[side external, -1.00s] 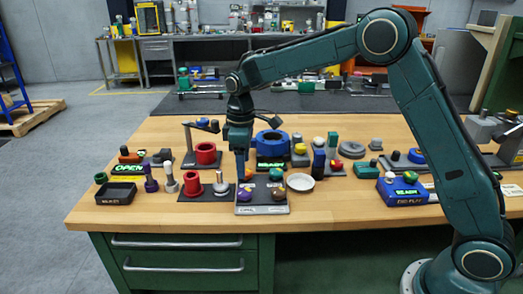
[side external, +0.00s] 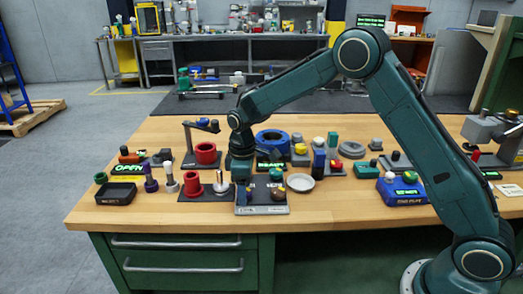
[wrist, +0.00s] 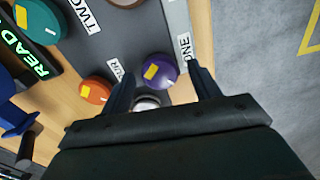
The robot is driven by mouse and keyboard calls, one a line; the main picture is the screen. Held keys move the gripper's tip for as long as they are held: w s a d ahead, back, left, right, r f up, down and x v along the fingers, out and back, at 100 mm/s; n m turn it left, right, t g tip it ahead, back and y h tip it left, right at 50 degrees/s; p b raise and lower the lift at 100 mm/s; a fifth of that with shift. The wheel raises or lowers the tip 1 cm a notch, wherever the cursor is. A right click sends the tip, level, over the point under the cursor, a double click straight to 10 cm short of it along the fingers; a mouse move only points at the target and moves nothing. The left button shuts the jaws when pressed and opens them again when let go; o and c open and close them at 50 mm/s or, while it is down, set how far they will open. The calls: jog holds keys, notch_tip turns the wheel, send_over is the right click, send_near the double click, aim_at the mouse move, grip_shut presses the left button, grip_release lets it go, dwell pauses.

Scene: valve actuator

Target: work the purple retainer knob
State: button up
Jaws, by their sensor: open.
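The purple retainer knob (wrist: 160,70), with a yellow mark on top, sits on a grey panel (wrist: 115,42) beside the labels ONE and FOUR in the wrist view. My gripper (wrist: 161,78) is open, with one finger on each side of the knob's near edge; whether either finger touches it I cannot tell. A small pale round part shows between the fingers, below the knob. In the side external view my gripper (side external: 241,180) is low over the left part of the panel (side external: 262,210), and its end hides much of what is there.
An orange knob (wrist: 96,90) is close to the left finger. A teal knob (wrist: 38,20) is by the label TWO, next to a lit display (wrist: 25,55) reading READ-. A white dish (side external: 300,183) is right of the panel. A red cylinder (side external: 192,184) stands left.

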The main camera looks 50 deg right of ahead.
jog(key=c, duration=1)
jog(key=shift+m, duration=3)
jog(key=o, duration=1)
